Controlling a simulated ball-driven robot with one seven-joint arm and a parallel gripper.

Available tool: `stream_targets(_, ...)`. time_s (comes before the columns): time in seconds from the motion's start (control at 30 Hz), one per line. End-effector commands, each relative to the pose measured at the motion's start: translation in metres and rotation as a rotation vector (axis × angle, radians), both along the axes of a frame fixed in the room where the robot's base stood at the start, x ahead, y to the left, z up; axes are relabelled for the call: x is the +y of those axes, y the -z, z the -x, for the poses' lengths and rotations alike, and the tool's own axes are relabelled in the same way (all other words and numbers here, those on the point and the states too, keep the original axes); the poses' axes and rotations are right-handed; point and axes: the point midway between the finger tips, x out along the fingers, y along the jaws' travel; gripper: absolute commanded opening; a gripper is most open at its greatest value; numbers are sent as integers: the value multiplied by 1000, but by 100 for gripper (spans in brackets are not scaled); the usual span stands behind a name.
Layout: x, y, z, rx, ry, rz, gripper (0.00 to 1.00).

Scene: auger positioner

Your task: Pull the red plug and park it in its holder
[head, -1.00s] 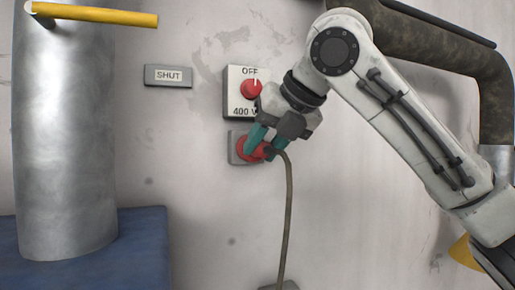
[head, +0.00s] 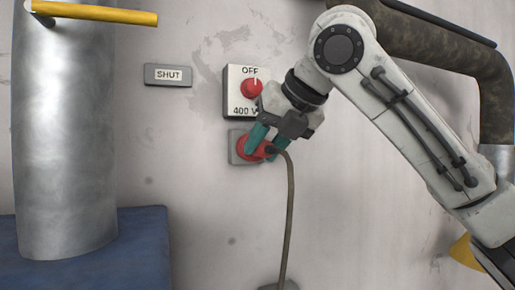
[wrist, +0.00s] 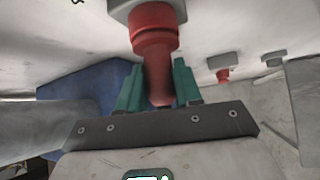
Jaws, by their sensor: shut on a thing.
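The red plug (head: 262,151) is at a grey wall socket with a red collar (head: 243,146), below the switch box. A dark cable hangs from its outer end. My gripper (head: 264,143) is shut on the plug, with one teal finger on each side. In the wrist view, the plug (wrist: 158,78) lies between the teal fingers, in line with the socket's red collar (wrist: 153,18). I cannot tell how deep it sits in the collar. I cannot make out a holder for certain.
The grey switch box (head: 235,105), with a red knob and the words OFF and 400 V, is just above the socket. A SHUT plate (head: 168,76) is left of it. A metal cylinder (head: 65,150) with a yellow bar stands at left on a blue block (head: 145,245).

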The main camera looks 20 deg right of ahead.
Motion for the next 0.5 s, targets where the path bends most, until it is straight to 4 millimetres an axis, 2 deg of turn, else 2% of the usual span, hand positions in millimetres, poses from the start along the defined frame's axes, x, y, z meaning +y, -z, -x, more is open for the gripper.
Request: stream_targets(0.5,0,0,15,0,-1,-1,0)
